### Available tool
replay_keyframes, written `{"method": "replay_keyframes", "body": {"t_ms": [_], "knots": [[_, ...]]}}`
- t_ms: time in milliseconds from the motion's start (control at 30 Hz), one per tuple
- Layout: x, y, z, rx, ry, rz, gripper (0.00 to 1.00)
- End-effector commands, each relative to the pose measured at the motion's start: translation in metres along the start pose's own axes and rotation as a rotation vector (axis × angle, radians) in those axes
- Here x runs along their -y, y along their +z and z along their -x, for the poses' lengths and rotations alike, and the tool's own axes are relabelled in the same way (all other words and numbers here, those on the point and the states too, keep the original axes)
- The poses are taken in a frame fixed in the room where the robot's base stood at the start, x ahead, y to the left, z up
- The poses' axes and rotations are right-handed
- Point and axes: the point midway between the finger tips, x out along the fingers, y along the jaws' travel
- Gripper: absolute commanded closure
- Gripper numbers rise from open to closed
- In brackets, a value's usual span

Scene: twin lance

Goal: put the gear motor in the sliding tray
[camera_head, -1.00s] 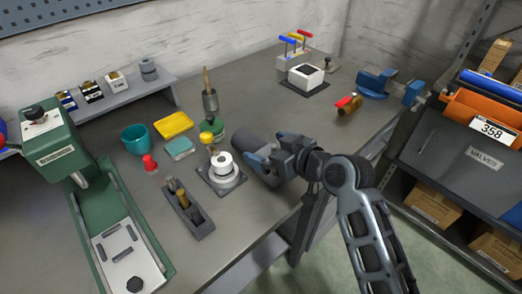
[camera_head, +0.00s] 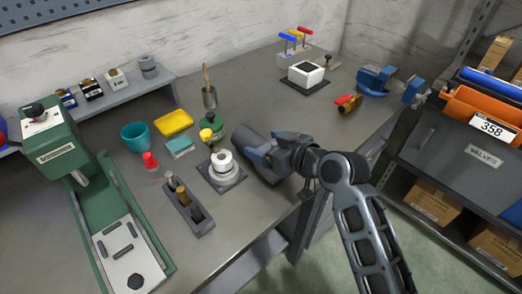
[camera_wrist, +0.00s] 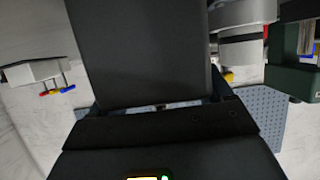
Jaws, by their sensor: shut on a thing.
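My gripper (camera_head: 262,157) is shut on a dark grey cylindrical body, which I take to be the gear motor (camera_head: 246,144). It is over the workbench, just right of a white round part on a square base. Whether it touches the bench cannot be told. In the wrist view the held body (camera_wrist: 140,50) is a large dark shape filling the upper middle, between the jaws. The green machine at left has a pale slotted plate (camera_head: 118,247) in a green channel, which may be the sliding tray; I cannot be certain.
The white round part (camera_head: 221,160) stands close left of the gripper. A grey holder (camera_head: 200,226) with upright pieces, a teal cup (camera_head: 136,137), a yellow tray (camera_head: 173,122) and a red piece (camera_head: 150,160) crowd the middle.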

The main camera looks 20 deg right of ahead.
Motion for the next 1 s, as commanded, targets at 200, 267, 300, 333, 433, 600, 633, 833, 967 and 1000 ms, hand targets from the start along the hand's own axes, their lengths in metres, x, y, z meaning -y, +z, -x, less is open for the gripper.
{"method": "replay_keyframes", "body": {"t_ms": [200, 267, 300, 333, 433, 600, 633, 833, 967, 1000], "knots": [[0.000, 0.000, 0.000, 0.000, 0.000, 0.000, 0.83], [0.000, 0.000, 0.000, 0.000, 0.000, 0.000, 0.89], [0.000, 0.000, 0.000, 0.000, 0.000, 0.000, 0.93], [0.000, 0.000, 0.000, 0.000, 0.000, 0.000, 0.96], [0.000, 0.000, 0.000, 0.000, 0.000, 0.000, 1.00], [-0.001, -0.004, 0.001, -0.008, 0.002, 0.002, 1.00], [-0.001, -0.004, 0.001, -0.008, 0.002, 0.002, 1.00], [0.000, -0.010, 0.003, -0.009, 0.000, 0.004, 1.00], [0.000, -0.022, 0.007, -0.011, 0.001, 0.005, 1.00], [-0.001, -0.026, 0.009, -0.011, 0.002, 0.005, 1.00]]}}
